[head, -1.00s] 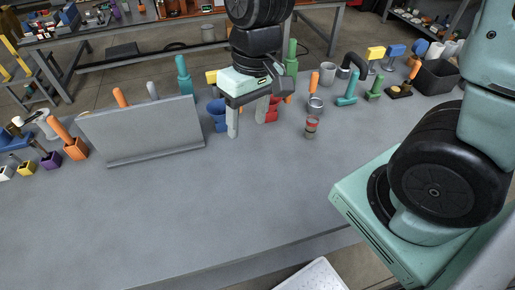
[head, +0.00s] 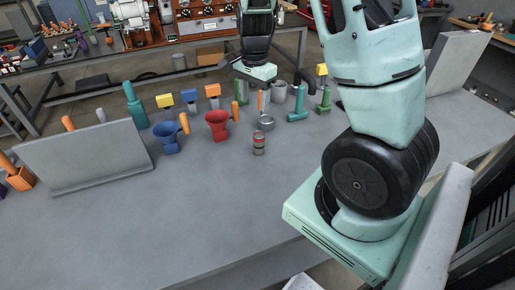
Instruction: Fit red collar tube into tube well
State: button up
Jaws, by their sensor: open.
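My gripper (head: 256,73) is raised over the far edge of the near table, with its teal body showing. Its fingertips cannot be made out clearly, and I see nothing held in it. A small clear cylinder with a red band (head: 259,144) stands upright on the table, nearer to me than the gripper and apart from it. I cannot tell whether it is the red collar tube. A machine with a wood-toned front and several dials (head: 207,25) stands on the back bench. No tube well can be made out.
A blue funnel-shaped cup (head: 166,139) and a red one (head: 217,125) stand on the table. A grey panel (head: 85,158) leans at the left. A metal cup (head: 266,123), a grey mug (head: 279,92) and a teal tool (head: 298,108) are near the far edge. The front tabletop is clear.

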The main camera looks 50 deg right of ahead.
aim_at(259, 140)
jog(key=shift+m, duration=0.5)
jog(key=shift+d+f+p, duration=0.25)
jog(key=shift+d+f, duration=0.1)
jog(key=shift+f, duration=2.6)
jog(key=shift+d+f+p, duration=0.25)
jog(key=shift+d+f, duration=0.1)
jog(key=shift+f, duration=2.65)
jog(key=shift+d+f+p, duration=0.25)
jog(key=shift+d+f, duration=0.1)
jog(key=shift+f, duration=2.6)
jog(key=c, duration=1.2)
jog(key=shift+o, duration=0.2)
jog(key=shift+r, duration=0.2)
notch_tip(259, 140, up, 10)
jog(key=shift+f+b, duration=0.25)
jog(key=shift+b, duration=0.2)
